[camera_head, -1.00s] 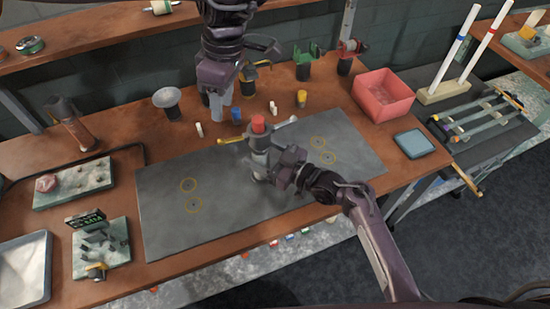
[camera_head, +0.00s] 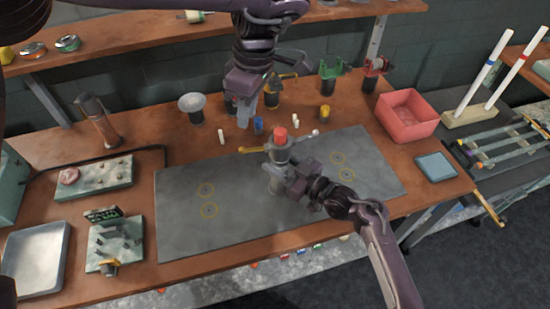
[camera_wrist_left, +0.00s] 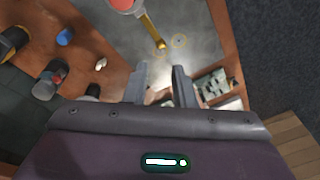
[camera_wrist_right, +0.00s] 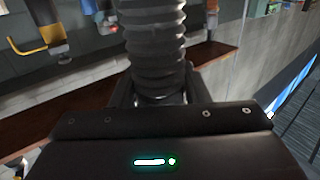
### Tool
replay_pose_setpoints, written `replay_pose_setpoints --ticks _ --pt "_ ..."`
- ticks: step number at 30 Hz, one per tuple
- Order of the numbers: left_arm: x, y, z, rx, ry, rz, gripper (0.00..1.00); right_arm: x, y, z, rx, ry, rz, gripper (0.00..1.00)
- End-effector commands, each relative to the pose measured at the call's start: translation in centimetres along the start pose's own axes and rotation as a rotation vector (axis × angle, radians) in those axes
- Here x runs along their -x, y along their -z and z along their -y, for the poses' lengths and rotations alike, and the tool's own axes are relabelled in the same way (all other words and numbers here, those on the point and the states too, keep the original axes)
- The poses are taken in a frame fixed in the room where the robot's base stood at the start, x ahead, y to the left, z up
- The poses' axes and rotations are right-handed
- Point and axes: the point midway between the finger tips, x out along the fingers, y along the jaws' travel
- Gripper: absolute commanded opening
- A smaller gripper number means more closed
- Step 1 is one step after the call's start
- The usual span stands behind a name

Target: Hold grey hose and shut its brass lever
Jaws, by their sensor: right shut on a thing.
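The grey hose (camera_head: 277,186) stands upright over the dark mat and shows as a ribbed grey tube (camera_wrist_right: 155,45) in the right wrist view. Its top fitting bears a red cap (camera_head: 280,134). The brass lever (camera_head: 252,149) sticks out sideways to the left of the fitting; it also shows in the left wrist view (camera_wrist_left: 151,30). My right gripper (camera_head: 279,172) is shut on the hose below the fitting. My left gripper (camera_head: 245,118) is open and empty, behind and left of the lever, fingers pointing down, apart from it. The right fingertips are partly hidden by the hose.
The dark mat (camera_head: 225,225) is mostly clear. Behind it stand a blue-capped piece (camera_head: 258,126), a yellow-capped piece (camera_head: 325,113) and small white pegs. A funnel (camera_head: 191,103) is at the back left. A red bin (camera_head: 407,115) and blue tray (camera_head: 435,167) are at right.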

Motion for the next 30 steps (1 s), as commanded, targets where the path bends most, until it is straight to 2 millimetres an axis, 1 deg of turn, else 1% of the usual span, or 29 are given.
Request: replay_pose_setpoints --ticks 1,5,8,24,27,30 --pt "0.0 0.0 0.0 0.02 0.001 -0.001 0.17 0.0 0.0 0.0 0.0 -0.001 0.0 0.08" --pt "0.1 -0.1 -0.2 0.164 0.005 -0.009 0.0 0.0 0.0 0.0 0.0 -0.001 0.001 0.08" --pt "0.1 -0.3 -0.4 0.359 0.009 -0.017 0.0 0.0 0.0 0.0 0.0 -0.001 0.001 0.08" --pt "0.9 -1.5 -1.3 1.629 -0.012 -0.079 0.0 0.0 0.0 -0.1 0.0 -0.001 0.001 0.08" --pt "1.1 -1.8 -1.5 1.837 -0.023 -0.087 0.0 0.0 0.0 -0.1 0.0 -0.001 0.001 0.08" --pt "1.2 -2.0 -1.6 2.006 -0.034 -0.092 0.0 0.0 0.0 -0.1 0.0 -0.001 0.001 0.08"
